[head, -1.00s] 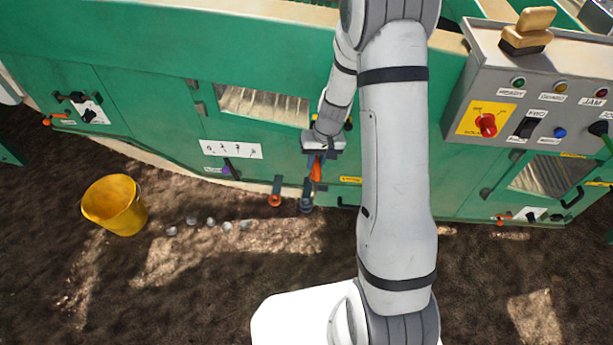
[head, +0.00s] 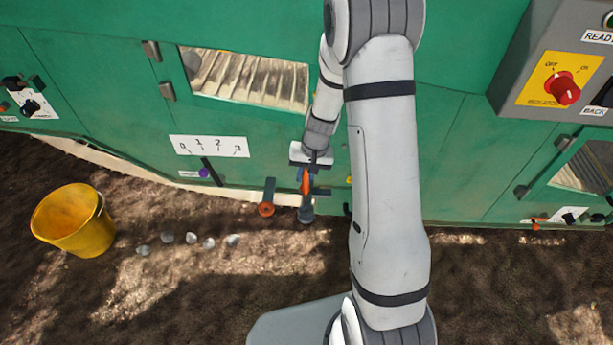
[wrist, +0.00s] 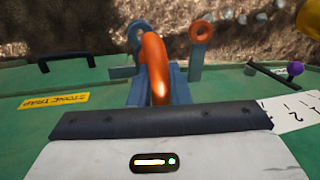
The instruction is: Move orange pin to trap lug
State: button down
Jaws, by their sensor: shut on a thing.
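The orange pin (head: 305,182) is between the jaws of my gripper (head: 306,177), which is shut on it. In the wrist view the pin (wrist: 154,65) stands out from the blue fingers and curves at its end. A grey ring-shaped lug (head: 305,214) lies just below the pin in the head view; in the wrist view this lug (wrist: 137,32) is partly hidden behind the pin. I cannot tell whether they touch. A second lug with an orange ring (head: 266,209) is to the left, apart from the pin.
The green machine wall (head: 450,160) fills the back. A yellow STONE TRAP label (wrist: 53,100) and a dark handle (wrist: 65,60) show in the wrist view. A lever with a purple knob (head: 204,172), a yellow bucket (head: 73,220) and several stones (head: 190,238) are at left.

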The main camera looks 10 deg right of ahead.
jog(key=shift+f, duration=0.2)
jog(key=shift+d+f+b, duration=0.1)
jog(key=shift+f+b, duration=3.55)
jog(key=shift+f, duration=0.75)
jog(key=c, duration=1.3)
grip_release()
jog(key=r+p, duration=0.1)
jog(key=r, duration=0.1)
jog(key=d+r+p, duration=0.1)
jog(key=r, duration=0.2)
jog(key=r+p, duration=0.1)
jog(key=r, duration=0.1)
jog(key=shift+s+d+r, duration=0.2)
jog(key=shift+d+r, duration=0.05)
jog(key=shift+r, duration=0.15)
